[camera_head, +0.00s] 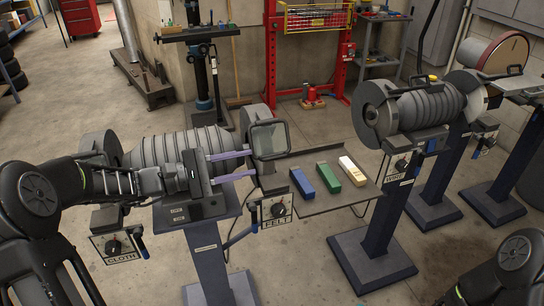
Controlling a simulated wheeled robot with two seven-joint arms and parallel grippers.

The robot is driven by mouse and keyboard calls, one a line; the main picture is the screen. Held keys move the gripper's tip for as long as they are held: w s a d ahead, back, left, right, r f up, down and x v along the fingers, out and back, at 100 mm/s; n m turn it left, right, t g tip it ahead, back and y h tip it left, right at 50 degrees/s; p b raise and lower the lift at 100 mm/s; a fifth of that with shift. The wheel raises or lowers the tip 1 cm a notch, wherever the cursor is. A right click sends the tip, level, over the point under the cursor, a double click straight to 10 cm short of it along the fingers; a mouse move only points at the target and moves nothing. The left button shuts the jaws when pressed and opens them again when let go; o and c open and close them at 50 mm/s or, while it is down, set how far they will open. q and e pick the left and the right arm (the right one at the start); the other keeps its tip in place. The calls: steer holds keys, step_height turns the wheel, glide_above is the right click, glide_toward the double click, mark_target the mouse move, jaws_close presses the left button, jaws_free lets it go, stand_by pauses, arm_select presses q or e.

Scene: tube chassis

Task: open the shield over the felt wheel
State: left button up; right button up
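The shield (270,138) is a clear pane in a dark frame at the right end of the nearest grinder (180,146). It stands in front of the felt wheel's place. The wheel itself is mostly hidden by the shield and the dark guard (252,116). A plate below reads FELT (275,210). My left gripper (252,163) reaches in from the left, in front of the grinder's body. Its two purple fingers are apart with nothing seen between them. Their tips are close to the shield's lower left edge; I cannot tell if they touch. My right gripper is out of view.
A grey shelf (312,204) right of the wheel bears blue (302,183), green (328,174) and cream (352,170) bars. A switch box marked CLOTH (117,245) hangs at left. Another grinder (425,106) stands at right. The floor between the pedestals is clear.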

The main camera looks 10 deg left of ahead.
mark_target(264, 160)
arm_select(q)
steer(key=p+x, duration=0.1)
steer(key=x, duration=0.6)
steer(key=shift+w+d+p, duration=0.2)
steer(key=shift+d+p, duration=0.1)
steer(key=shift+d, duration=0.05)
steer(key=shift+c, duration=0.5)
jaws_close()
steer(key=shift+f, duration=0.1)
steer(key=shift+s+f, duration=0.1)
steer(key=shift+f, duration=0.05)
stand_by(0.5)
